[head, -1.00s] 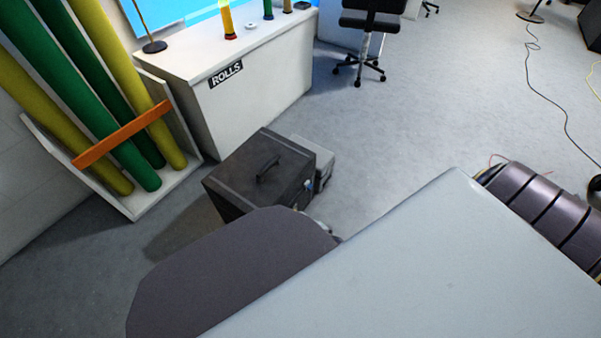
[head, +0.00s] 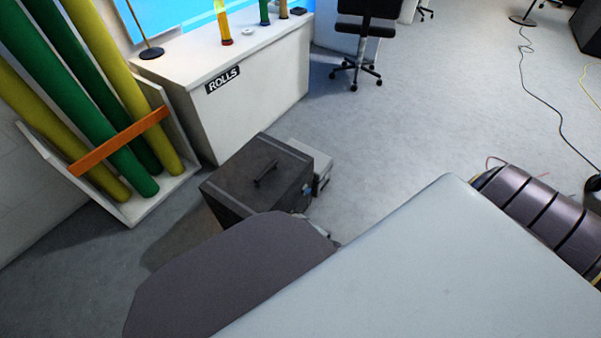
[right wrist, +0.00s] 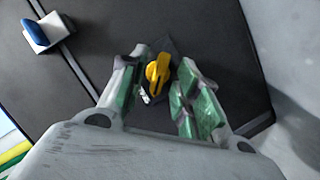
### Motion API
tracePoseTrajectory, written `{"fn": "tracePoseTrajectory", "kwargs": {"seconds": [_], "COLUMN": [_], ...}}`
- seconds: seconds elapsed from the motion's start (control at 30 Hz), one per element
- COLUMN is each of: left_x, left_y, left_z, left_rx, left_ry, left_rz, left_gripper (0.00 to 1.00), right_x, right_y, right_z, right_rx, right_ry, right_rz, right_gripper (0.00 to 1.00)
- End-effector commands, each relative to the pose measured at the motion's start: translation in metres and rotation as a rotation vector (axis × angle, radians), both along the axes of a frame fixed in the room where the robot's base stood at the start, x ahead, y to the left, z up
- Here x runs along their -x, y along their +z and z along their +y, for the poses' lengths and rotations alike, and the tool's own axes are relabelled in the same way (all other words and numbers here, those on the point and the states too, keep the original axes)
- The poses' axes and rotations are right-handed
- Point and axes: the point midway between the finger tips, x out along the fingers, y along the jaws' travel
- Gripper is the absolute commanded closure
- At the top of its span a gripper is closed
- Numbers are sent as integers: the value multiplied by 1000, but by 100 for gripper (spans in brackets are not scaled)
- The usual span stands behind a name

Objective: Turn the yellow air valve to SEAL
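The yellow valve (right wrist: 157,75) is a small knob with a raised bar on a dark panel (right wrist: 215,35), seen in the right wrist view. My right gripper (right wrist: 164,66) is open, with its green-padded fingers on either side of the valve. The gap on the right side looks wider; I cannot tell whether either finger touches it. No SEAL marking is readable. In the head view, a dark case (head: 240,183) with a top handle stands on the floor, and my own arm hides most of its near right side. The valve is not visible there. My left gripper is not in view.
A blue part on a white mount (right wrist: 45,33) sits on the panel's upper left. A grey box (head: 322,172) stands behind the case. A white counter marked ROLLS (head: 265,95) and a rack of green and yellow rolls (head: 140,205) stand beyond.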

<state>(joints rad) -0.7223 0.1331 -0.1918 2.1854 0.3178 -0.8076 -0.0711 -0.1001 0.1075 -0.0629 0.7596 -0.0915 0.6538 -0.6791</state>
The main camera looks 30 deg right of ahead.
Motion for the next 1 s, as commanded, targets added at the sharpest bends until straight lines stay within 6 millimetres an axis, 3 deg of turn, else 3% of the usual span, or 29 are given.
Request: {"fn": "tracePoseTrajectory", "kwargs": {"seconds": [0.37, 1.0], "left_x": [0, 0], "left_y": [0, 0], "left_z": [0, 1], "left_rx": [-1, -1], "left_ry": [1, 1], "left_rz": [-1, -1], "left_gripper": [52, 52], "right_x": [10, 54], "right_y": [2, 14], "right_z": [-1, -6], "right_rx": [0, 0], "right_ry": [0, -1], "right_rz": [0, 1], "right_gripper": [68, 68]}}
